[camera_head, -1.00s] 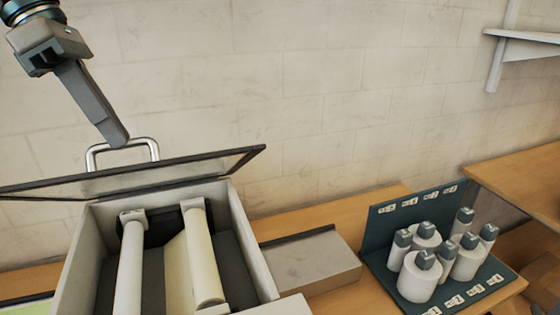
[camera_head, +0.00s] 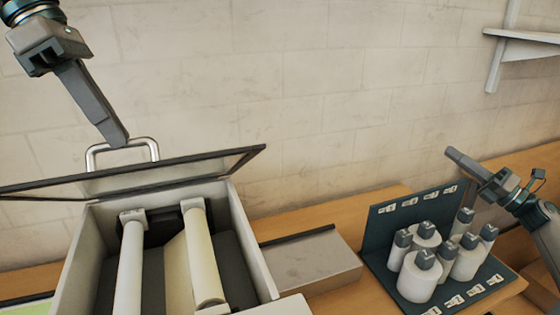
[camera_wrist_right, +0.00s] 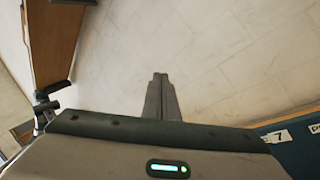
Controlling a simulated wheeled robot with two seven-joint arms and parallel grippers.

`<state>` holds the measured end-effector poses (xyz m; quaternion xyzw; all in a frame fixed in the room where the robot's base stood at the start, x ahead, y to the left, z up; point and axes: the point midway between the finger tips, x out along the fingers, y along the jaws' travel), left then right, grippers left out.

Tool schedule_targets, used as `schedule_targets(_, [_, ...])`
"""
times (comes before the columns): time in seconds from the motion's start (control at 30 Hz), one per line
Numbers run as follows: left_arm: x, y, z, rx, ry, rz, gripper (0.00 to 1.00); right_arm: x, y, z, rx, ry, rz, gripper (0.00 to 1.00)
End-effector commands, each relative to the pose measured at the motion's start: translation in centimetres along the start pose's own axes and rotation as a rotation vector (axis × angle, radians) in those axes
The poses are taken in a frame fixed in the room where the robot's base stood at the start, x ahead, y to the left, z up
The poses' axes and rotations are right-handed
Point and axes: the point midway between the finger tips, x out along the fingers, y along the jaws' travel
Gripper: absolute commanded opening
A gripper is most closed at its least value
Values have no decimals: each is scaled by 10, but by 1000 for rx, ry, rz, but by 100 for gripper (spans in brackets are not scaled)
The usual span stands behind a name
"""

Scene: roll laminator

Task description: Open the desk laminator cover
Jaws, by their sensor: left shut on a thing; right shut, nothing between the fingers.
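The laminator (camera_head: 255,255) stands on the desk at the lower left of the head view, with two pale rollers visible inside. Its dark-framed cover (camera_head: 205,170) is raised and tilted back over the rear of the box. A metal handle (camera_head: 152,146) rises from the cover. My left gripper (camera_head: 118,138) is shut on the handle from above. My right gripper (camera_head: 462,164) is at the right of the head view, above and behind the bottle stand. It is shut and empty, and its closed fingers show in the right wrist view (camera_wrist_right: 161,95).
A dark stand (camera_head: 385,215) with several white bottles (camera_head: 420,275) is on the desk right of the laminator. A grey box (camera_head: 315,262) lies between them. A wooden surface (camera_head: 530,175) and a wall shelf (camera_head: 525,48) are at the right. The wall behind is bare.

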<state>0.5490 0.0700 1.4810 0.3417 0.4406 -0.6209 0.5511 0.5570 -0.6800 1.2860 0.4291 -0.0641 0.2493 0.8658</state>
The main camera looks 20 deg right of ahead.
Motion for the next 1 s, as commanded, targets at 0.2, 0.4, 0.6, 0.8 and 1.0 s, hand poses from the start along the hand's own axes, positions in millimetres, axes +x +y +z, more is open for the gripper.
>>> schedule_targets(0.2, [3,3,-2,-8,2,3,0,77,100,-98,31,244,230,0])
schedule_targets(0.4, [3,4,-2,-8,2,3,0,106,196,-189,52,468,423,0])
schedule_targets(0.6, [3,4,-2,-8,2,3,0,102,270,-258,61,648,568,0])
schedule_targets(0.8, [3,4,-2,-8,2,3,0,92,304,-290,64,738,634,0])
schedule_targets(1.0, [3,4,-2,-8,2,3,0,90,309,-295,65,752,644,0])
